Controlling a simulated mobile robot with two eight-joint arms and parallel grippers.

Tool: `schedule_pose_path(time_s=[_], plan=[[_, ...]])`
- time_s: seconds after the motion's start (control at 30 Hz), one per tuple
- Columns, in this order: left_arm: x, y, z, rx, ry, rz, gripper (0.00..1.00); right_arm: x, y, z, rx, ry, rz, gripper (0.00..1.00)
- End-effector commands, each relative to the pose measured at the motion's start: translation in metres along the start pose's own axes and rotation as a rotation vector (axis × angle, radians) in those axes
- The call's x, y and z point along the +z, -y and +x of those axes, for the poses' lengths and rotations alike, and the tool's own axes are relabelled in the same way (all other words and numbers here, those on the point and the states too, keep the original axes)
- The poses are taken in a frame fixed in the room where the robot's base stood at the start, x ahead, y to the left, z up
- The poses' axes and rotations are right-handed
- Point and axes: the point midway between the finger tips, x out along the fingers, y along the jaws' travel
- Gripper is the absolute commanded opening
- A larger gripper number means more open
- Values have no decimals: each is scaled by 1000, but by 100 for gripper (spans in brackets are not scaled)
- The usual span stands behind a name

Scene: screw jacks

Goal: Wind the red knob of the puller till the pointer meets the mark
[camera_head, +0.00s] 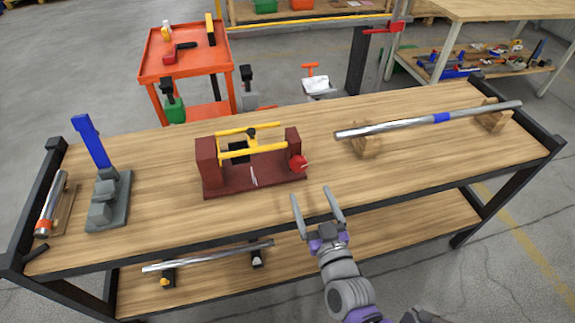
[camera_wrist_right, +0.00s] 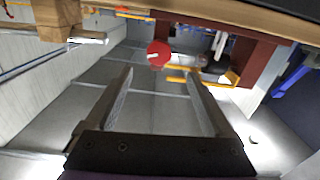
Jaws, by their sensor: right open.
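The puller (camera_head: 230,182) is a dark red frame with yellow bars, standing on the wooden bench. Its red knob (camera_head: 298,163) is on the right end of the frame. The knob also shows in the right wrist view (camera_wrist_right: 158,53), beyond the fingertips. A white pointer-like piece (camera_head: 254,176) shows at the front of the puller; I cannot tell whether it meets a mark. My right gripper (camera_head: 318,209) is open and empty, in front of the bench's front edge and apart from the knob. My left gripper is not in view.
A steel bar (camera_head: 400,126) with a blue band rests on wooden blocks at the right. A grey stand with a blue lever (camera_head: 92,142) is at the left. The lower shelf (camera_head: 400,218) holds another bar. Bench top between the puller and the long bar is clear.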

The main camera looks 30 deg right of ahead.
Motion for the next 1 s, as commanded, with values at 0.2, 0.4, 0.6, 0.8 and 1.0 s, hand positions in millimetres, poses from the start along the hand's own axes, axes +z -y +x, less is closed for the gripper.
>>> schedule_pose_path(time_s=[0.2,0.4,0.6,0.8,1.0], plan=[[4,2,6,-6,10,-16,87,0,-1,24,4,-5,-1,87],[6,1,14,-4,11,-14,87,1,-1,63,3,-3,-2,87],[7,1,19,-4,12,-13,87,0,0,94,2,-2,0,87],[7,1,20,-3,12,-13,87,0,0,106,2,-2,-1,87],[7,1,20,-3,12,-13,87,-1,0,107,2,-2,0,87]])
